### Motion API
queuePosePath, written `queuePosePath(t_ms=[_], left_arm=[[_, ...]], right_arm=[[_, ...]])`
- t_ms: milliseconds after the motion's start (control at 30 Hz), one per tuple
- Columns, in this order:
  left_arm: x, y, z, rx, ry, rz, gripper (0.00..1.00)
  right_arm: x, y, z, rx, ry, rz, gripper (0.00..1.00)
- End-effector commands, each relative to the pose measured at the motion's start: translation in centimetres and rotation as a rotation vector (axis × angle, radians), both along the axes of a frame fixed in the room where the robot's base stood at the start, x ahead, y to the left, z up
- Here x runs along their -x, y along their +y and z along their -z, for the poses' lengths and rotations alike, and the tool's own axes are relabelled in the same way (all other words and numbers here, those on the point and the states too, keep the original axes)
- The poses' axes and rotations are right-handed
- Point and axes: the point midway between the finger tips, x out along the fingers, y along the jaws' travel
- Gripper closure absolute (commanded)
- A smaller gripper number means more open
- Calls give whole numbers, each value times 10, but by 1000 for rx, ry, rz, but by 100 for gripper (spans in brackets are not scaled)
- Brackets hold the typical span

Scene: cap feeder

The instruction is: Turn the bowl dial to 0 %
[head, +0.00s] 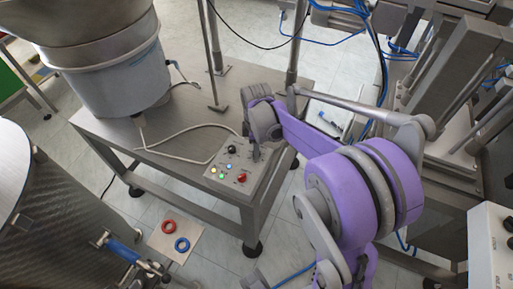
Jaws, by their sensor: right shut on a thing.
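The control panel (217,171) is a grey box on the near right corner of the steel table. It carries a black knob (231,149), several small lit lamps or buttons and a red button (242,177). My right gripper (256,154) reaches down to the panel's right back part, right of the black knob. It is shut on what seems to be the bowl dial, which the fingers hide. The dial's pointer and scale cannot be read.
The large feeder bowl on its drum (118,78) stands on the steel table (180,160) behind left of the panel. A grey cable (180,158) runs across the tabletop. Machine frames stand at the right.

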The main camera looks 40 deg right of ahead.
Motion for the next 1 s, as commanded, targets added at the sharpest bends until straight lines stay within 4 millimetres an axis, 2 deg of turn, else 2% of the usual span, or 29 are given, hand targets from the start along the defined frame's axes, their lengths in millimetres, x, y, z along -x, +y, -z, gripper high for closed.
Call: queuePosePath(t_ms=[400, 933, 967, 1000], left_arm=[[0, 0, -2, 0, -1, 0, 50], [0, 0, -2, 0, -1, 0, 50], [0, 0, -2, 0, -1, 0, 50], [0, 0, -2, 0, -1, 0, 50]], right_arm=[[-1, 0, -1, 0, -2, -180, 100], [-1, 0, 0, 1, -2, -203, 100], [-1, 0, 0, 1, -2, -203, 63], [-1, 0, 0, 1, -2, -202, 56]])
